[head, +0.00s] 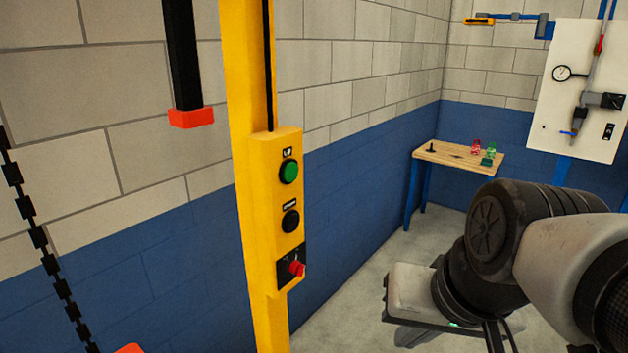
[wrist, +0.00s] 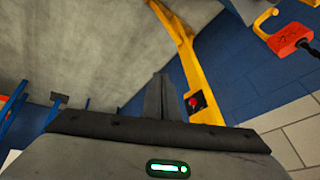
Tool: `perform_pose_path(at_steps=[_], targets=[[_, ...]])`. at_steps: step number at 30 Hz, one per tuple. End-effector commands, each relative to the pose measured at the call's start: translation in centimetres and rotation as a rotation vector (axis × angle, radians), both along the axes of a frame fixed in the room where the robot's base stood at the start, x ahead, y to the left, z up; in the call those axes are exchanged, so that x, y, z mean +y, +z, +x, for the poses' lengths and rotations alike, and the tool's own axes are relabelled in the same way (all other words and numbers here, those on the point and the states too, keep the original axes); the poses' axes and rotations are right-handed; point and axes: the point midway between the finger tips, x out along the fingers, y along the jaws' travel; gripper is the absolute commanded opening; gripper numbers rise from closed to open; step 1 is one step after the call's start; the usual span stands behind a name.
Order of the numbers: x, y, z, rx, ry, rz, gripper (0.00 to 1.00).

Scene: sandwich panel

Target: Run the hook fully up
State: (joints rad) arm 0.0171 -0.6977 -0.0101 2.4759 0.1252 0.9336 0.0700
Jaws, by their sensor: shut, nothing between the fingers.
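A yellow post carries a yellow control box (head: 262,200) in the head view. On it are a green button (head: 289,171) with an up label above, a black button (head: 290,220) below, and a red switch (head: 296,268) on a black plate. The hook's orange-red block (wrist: 290,40) shows in the wrist view, with a yellow hook (wrist: 264,22) on it. Only the block's top edge (head: 130,349) shows at the bottom of the head view. My gripper (wrist: 164,78) is shut and empty, apart from the control box and hook.
A black chain (head: 40,240) hangs at the left. A black bar with a red end (head: 190,117) hangs left of the post. A wooden table (head: 440,152) with small objects and a white panel (head: 560,110) stand at the back right. Floor between is clear.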

Motion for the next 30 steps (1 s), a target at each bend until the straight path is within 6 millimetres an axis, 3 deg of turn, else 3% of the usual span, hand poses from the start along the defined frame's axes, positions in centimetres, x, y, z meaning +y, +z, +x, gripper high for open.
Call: perform_pose_path(at_steps=[1, 5, 7, 10, 15, 18, 22, 30], targets=[[1.2, -1.4, 0.3, 0.056, -0.083, 0.114, 0.00], [6.1, -2.4, 2.5, 0.256, -0.392, 0.540, 0.00], [8.5, -1.6, 4.9, 0.386, -0.577, 0.803, 0.00], [10.2, 0.7, 9.3, 0.570, -0.810, 1.162, 0.00], [7.8, 4.9, 17.2, 0.803, -1.065, 1.666, 0.00], [5.6, 6.6, 20.1, 0.887, -1.125, 1.857, 0.00], [3.9, 7.8, 21.9, 0.938, -1.150, 1.982, 0.00], [3.6, 8.1, 22.1, 0.945, -1.152, 2.004, 0.00]])
